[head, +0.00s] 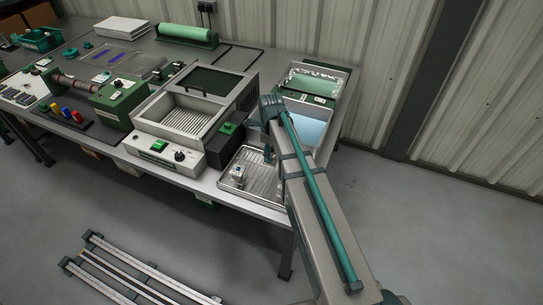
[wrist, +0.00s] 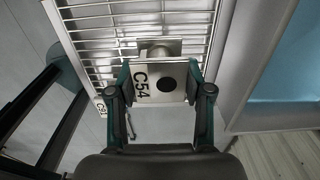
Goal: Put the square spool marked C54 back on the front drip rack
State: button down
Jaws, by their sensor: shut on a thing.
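My gripper (wrist: 160,88) is shut on the square spool marked C54 (wrist: 145,72), a pale square plate with a dark round hole. A finger lies along each side of it. Behind the plate is a rounded metallic part. The front drip rack (wrist: 88,14), with metal bars, lies beyond the spool in the wrist view. In the head view the rack (head: 262,183) is a shallow metal tray at the table's front right corner. A small pale block (head: 237,172) shows over its left part; I cannot tell whether it is the held spool. Contact with the bars is unclear.
A tray of blue liquid (head: 312,128) stands behind the rack, with a green-lined tray (head: 318,84) farther back. A grey machine with a basin (head: 187,119) stands to the left. A small partly hidden label (wrist: 100,106) shows at the rack's edge.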

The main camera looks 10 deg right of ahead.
jog(key=shift+w+d+f+p, duration=0.15)
jog(key=shift+w+f+p, duration=0.05)
jog(key=shift+w+f, duration=0.2)
jog(key=shift+w+d+f+p, duration=0.15)
jog(key=shift+w+f, duration=0.15)
jog(key=shift+f, duration=0.2)
jog(key=shift+f+p, duration=0.6)
jog(key=shift+f, duration=0.85)
jog(key=shift+f, duration=0.15)
jog(key=shift+c, duration=2.4)
grip_release()
notch_tip(320, 180, up, 12)
jog(key=b, duration=0.3)
jog(key=shift+r, duration=0.2)
jog(key=shift+s, duration=0.1)
